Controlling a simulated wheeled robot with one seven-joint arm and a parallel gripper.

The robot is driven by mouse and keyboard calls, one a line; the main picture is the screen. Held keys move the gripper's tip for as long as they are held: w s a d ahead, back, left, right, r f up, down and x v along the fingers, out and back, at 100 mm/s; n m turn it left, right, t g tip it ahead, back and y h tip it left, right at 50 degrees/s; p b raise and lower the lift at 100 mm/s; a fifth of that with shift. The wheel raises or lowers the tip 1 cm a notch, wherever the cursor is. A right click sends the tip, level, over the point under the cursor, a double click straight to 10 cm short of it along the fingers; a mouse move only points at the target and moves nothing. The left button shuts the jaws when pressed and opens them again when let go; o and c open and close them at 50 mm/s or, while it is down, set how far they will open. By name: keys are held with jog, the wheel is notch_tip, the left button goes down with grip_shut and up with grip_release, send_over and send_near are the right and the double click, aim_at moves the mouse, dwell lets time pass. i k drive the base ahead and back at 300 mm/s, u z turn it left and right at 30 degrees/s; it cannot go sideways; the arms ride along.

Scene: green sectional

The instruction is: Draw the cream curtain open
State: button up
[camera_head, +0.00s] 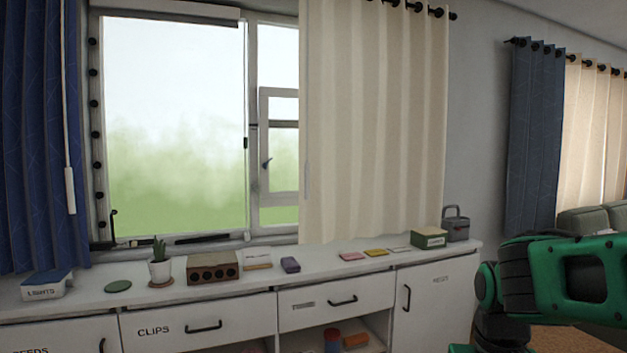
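The cream curtain (374,120) hangs from a dark rod by black rings at the right side of the window. It covers the window's right part, and its lower edge reaches the back of the white counter. Its left edge lies beside a small framed pane. Another cream curtain (592,125) hangs on a second rod at the far right, beside a dark blue one. My green and black arm shows at the lower right. My gripper is not in view.
The counter (325,267) below the window holds a potted plant (160,262), a brown box with holes (212,267), a green box (429,237) and a grey caddy (456,227). A blue curtain (40,130) hangs at the left with a white wand. Drawers and a door with black handles front the counter.

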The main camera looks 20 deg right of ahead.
aim_at(374, 119)
jog(key=z, duration=0.2)
jog(key=k, duration=0.15)
jog(key=u, duration=0.6)
jog(key=i, duration=1.2)
jog(key=z, duration=0.5)
jog(key=i, duration=0.75)
jog(key=z, duration=0.5)
